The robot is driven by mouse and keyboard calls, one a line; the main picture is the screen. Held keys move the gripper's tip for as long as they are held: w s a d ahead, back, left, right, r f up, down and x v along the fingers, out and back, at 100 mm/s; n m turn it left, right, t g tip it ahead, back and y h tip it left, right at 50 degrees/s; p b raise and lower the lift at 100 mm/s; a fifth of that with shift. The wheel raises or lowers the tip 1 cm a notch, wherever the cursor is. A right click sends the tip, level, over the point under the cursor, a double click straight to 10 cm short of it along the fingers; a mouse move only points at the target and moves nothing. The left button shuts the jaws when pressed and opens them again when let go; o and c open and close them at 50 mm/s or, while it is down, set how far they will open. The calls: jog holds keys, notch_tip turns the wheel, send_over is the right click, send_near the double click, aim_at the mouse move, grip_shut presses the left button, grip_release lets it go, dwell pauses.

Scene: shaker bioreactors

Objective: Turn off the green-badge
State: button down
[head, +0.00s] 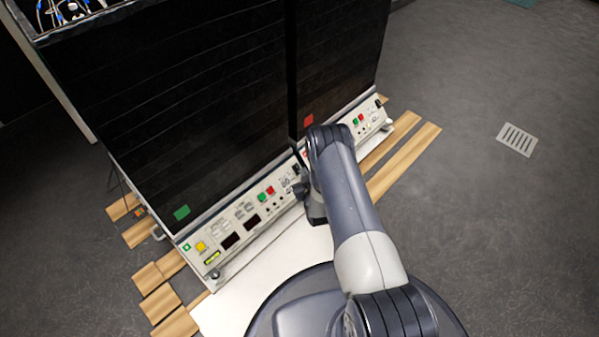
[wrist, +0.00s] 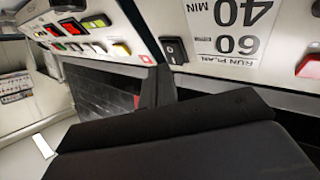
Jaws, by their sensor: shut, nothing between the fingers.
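The green-badge unit is the left black cabinet in the head view, with a green badge (head: 181,212) low on its front and a cream control panel (head: 228,240) below. Its panel carries a green button (head: 262,197) and a red button (head: 270,190). In the wrist view, a black rocker switch (wrist: 173,50) sits beside an upside-down run plan label (wrist: 228,30), with a red button (wrist: 310,66) farther right. My gripper (wrist: 157,86) is shut and empty, its dark fingers just below the rocker in the picture. I cannot tell whether they touch or which way the rocker is set.
The neighbouring unit has a red badge (head: 308,120) and its own panel with similar buttons; that panel (wrist: 88,35) shows at the wrist view's left. Wooden slats (head: 405,150) lie around the units. A floor drain (head: 517,139) is at right. The floor there is clear.

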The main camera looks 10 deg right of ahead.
jog(key=s+r+p, duration=0.1)
jog(key=d+r+p, duration=0.1)
jog(key=s+r+p, duration=0.1)
jog(key=r, duration=0.1)
jog(key=shift+s+d, duration=0.3)
jog(key=shift+d, duration=0.1)
jog(key=shift+f, duration=0.1)
jog(key=shift+w+a+f+b, duration=0.2)
jog(key=shift+w+f+b, duration=0.1)
jog(key=shift+f+b, duration=0.15)
jog(key=shift+w+a+f+b, duration=0.25)
jog(key=shift+f+b, duration=0.1)
jog(key=shift+f, duration=0.15)
jog(key=shift+d+b, duration=0.15)
jog(key=shift+b, duration=0.75)
jog(key=shift+b, duration=0.4)
jog(key=s+d+r+p, duration=0.2)
jog(key=s+r+p, duration=0.1)
jog(key=r+p, duration=0.1)
jog(key=shift+r, duration=0.45)
